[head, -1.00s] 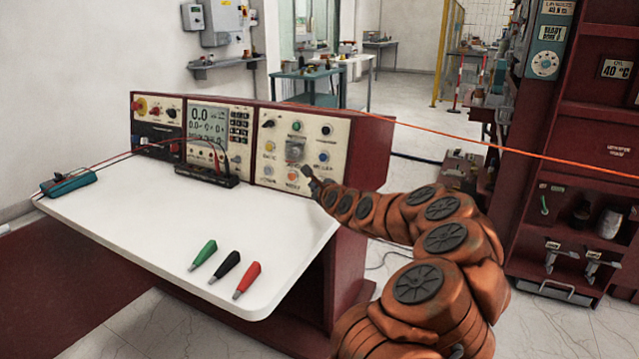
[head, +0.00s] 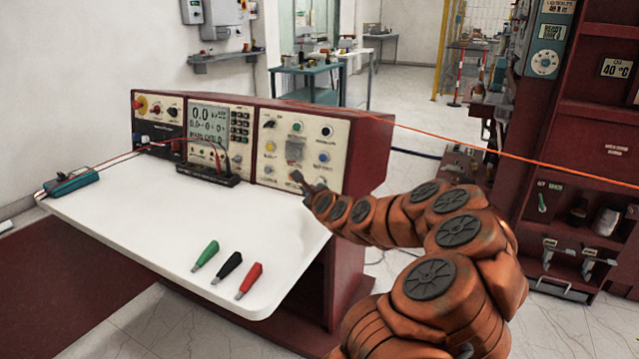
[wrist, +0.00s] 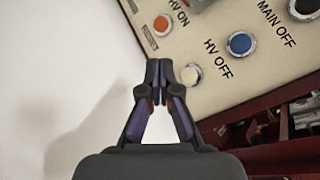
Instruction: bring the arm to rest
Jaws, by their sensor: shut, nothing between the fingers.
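My gripper (head: 301,183) is at the end of my orange arm, in front of the lower part of the right control panel (head: 298,147) on the dark red console. In the wrist view my gripper (wrist: 159,82) has its two dark fingers together at the tips, with nothing between them. An orange HV ON button (wrist: 161,25) and a blue HV OFF button (wrist: 239,44) show beyond the fingertips. A pale button (wrist: 191,75) is just right of the tips in the picture. I cannot tell whether the tips touch the panel.
The white desk top (head: 150,225) holds green (head: 206,255), black (head: 229,265) and red (head: 249,281) probes near its front edge. A teal box (head: 71,183) with leads is at its left. An orange cable (head: 480,153) crosses behind my arm. A red cabinet (head: 590,130) stands right.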

